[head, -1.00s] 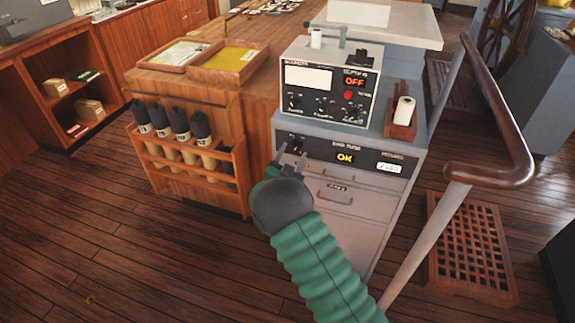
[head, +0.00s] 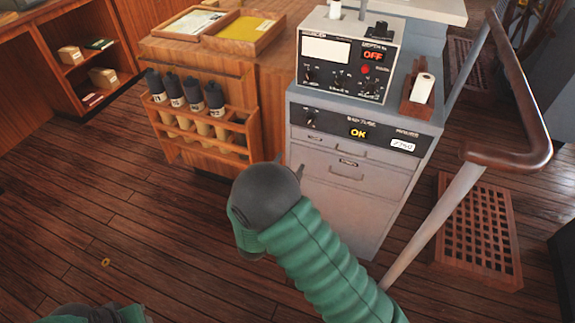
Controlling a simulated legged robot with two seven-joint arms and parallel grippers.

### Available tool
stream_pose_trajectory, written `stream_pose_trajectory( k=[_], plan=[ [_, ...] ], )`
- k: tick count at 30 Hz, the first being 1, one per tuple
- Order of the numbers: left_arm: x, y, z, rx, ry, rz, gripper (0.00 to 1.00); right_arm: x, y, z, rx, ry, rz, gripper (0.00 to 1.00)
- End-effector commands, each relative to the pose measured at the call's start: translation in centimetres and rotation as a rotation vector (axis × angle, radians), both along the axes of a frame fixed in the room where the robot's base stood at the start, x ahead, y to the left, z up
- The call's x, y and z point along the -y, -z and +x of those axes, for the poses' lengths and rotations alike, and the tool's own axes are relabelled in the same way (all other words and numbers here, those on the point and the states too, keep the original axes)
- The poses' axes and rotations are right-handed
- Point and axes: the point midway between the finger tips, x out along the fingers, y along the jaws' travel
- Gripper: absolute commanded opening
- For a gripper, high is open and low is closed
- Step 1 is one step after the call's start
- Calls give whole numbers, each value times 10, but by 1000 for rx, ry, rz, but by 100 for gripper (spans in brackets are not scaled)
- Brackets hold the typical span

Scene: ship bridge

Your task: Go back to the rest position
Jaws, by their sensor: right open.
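My right gripper (head: 290,165) shows just past the dark wrist of my green-sleeved right arm. Its two thin fingertips stand apart with nothing between them, in front of the grey console cabinet (head: 340,213). The wrist hides most of the fingers. A green and dark part of my left arm shows at the bottom left edge, but its gripper is out of view.
A depth-sounder box (head: 325,50) reading OFF stands on the cabinet, beside a paper roll (head: 423,88). A wooden rack (head: 210,135) holds several dark-capped tubes. A handrail (head: 510,155) and floor grating (head: 478,235) are right.

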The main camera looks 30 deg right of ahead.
Motion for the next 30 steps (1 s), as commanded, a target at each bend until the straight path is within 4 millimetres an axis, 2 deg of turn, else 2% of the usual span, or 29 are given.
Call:
stream_pose_trajectory(
  k=[6, 9, 11, 14, 17, 20, 21, 24, 27, 30],
  plan=[
    [0, -1, 0, 0, 0, 0, 36, 0, -1, 1, -5, -4, 6, 53],
    [0, -11, 0, 0, 0, 0, 36, -3, -6, 11, -62, -63, 71, 53],
    [0, -22, 0, 0, 0, 0, 36, -12, -11, 20, -141, -144, 146, 53],
    [0, -43, 0, 0, 0, 0, 36, -42, -19, 23, -351, -350, 276, 53],
    [0, -62, 0, 0, 0, 0, 36, -79, -25, -7, -620, -573, 350, 53],
    [0, -80, 0, 0, 0, 0, 36, -102, -34, -69, -914, -760, 352, 53],
    [0, -86, 0, 0, 0, 0, 36, -104, -37, -97, -1028, -815, 341, 53],
    [0, -95, 0, 0, 0, 0, 36, -99, -43, -159, -1269, -900, 300, 53],
    [0, -98, 0, 0, 0, 0, 36, -90, -45, -195, -1403, -928, 274, 53],
    [0, -97, 0, 0, 0, 0, 36, -87, -44, -207, -1449, -934, 264, 53]
  ],
)
